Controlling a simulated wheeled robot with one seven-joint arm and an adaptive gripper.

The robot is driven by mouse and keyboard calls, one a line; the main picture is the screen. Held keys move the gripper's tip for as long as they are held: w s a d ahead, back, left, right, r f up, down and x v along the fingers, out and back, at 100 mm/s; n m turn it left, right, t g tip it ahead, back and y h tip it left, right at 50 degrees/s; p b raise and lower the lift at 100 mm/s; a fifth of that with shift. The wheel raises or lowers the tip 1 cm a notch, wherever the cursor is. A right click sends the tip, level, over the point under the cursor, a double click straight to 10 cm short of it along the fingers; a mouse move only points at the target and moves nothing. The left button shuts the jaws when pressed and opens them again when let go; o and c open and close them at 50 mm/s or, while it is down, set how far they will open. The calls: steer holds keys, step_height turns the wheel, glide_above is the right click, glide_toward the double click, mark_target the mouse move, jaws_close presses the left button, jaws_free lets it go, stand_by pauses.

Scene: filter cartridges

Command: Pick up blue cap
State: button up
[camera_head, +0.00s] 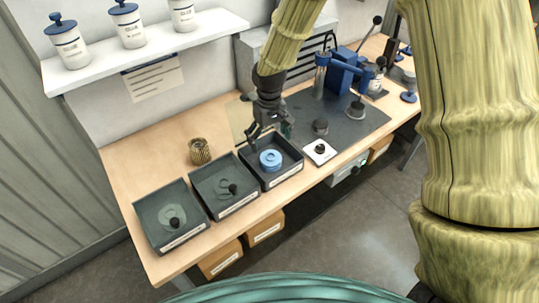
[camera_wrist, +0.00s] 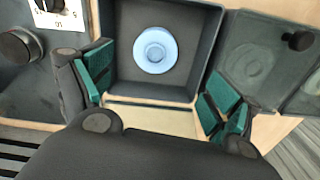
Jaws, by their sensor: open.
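The blue cap (camera_head: 270,159) is a round, light blue, stepped disc. It lies in the rightmost of the dark open trays on the workbench. In the wrist view the blue cap (camera_wrist: 155,50) lies on the tray floor, near its middle. My gripper (camera_head: 270,136) is over the back of that tray, close to the cap and apart from it. In the wrist view my gripper (camera_wrist: 158,98) is open and empty, with its teal finger pads spread wide and the cap seen beyond the gap between them.
A white square plate with a black knob (camera_head: 320,149) is right of the cap's tray. A blue press (camera_head: 343,72) stands on the dark mat.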

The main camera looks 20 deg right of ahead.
mark_target(272, 158)
steer(key=shift+w+d+f, duration=0.1)
steer(key=shift+f, duration=0.5)
steer(key=shift+w+d+f, duration=0.1)
steer(key=shift+f, duration=0.5)
steer(key=shift+s+f+p, duration=0.2)
steer(key=shift+f+p, duration=0.1)
steer(key=shift+p, duration=0.2)
steer(key=shift+d+f+p, duration=0.2)
steer(key=shift+f+p, duration=0.8)
steer(key=shift+f, duration=1.35)
steer(key=c, duration=1)
steer(key=shift+s, duration=0.15)
steer(key=c, duration=0.7)
steer(key=shift+o, duration=0.2)
